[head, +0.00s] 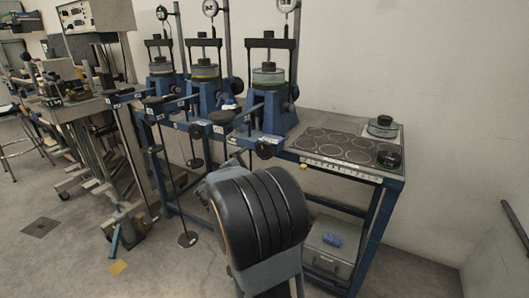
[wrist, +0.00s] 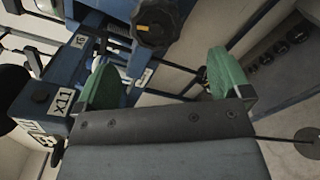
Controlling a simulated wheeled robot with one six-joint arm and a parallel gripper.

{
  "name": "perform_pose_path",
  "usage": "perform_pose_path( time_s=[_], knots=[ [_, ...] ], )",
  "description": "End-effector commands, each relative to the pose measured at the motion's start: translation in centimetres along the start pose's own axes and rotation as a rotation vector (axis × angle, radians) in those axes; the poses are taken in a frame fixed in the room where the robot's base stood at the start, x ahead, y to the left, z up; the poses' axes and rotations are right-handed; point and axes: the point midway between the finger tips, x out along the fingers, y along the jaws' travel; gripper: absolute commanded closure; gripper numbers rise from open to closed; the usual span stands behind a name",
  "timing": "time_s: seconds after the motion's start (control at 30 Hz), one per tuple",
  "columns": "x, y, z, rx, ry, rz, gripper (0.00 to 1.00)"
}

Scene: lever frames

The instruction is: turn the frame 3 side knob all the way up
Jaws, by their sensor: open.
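Three blue lever frames stand in a row on the bench in the head view. The nearest, rightmost one (head: 270,108) has a black side knob (head: 265,149) low at its front. I cannot read a frame number on it. The knob is ahead of the gap, and the two look apart.
Right of the frames, a blue-legged table carries a dark panel (head: 345,147) with round spots and a black round object (head: 389,157). A grey case (head: 330,245) sits below. Lever arms and hanging rods (head: 172,165) crowd the left. A labelled blue block (wrist: 45,100) is left of my fingers.

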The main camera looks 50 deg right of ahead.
Motion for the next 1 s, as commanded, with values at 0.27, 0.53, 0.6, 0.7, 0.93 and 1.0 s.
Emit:
perform_pose_path(
  time_s=[0.27, 0.53, 0.6, 0.7, 0.93, 1.0],
  knots=[
    [2.6, 0.4, -0.1, -0.020, -0.004, 0.026, 0.04],
    [6.7, 0.6, 0.0, -0.019, -0.005, 0.024, 0.04],
    [7.7, 0.7, 0.0, -0.019, -0.004, 0.025, 0.04],
    [9.2, 0.7, 0.0, -0.018, -0.004, 0.024, 0.04],
    [9.9, 0.6, -0.2, -0.018, -0.001, 0.027, 0.20],
    [9.9, 0.6, -0.2, -0.018, -0.001, 0.027, 0.26]
  ],
)
